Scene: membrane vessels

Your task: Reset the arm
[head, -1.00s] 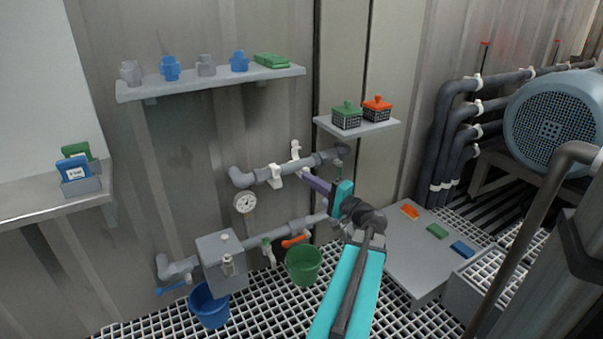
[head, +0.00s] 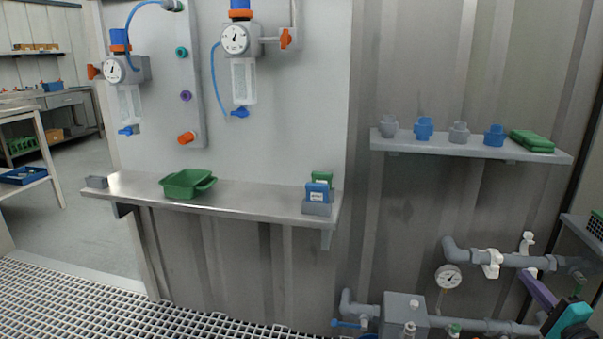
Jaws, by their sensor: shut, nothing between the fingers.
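My gripper (head: 524,276) is at the lower right of the head view. It is the purple end of my arm, in front of the grey pipes on the wall, and it looks shut and empty. Its tips are small here, and I cannot tell how far they are from the upper pipe (head: 515,260). Behind it comes a teal part of my arm (head: 570,318), cut off by the lower right corner. The rest of my arm is out of view.
A steel shelf (head: 245,196) holds a green tray (head: 187,183) and blue and green packs (head: 318,188). A higher shelf (head: 450,147) carries several fittings and a green cloth (head: 532,141). Gauged vessels (head: 243,75) hang on the wall panel. Grating (head: 120,310) at lower left is clear.

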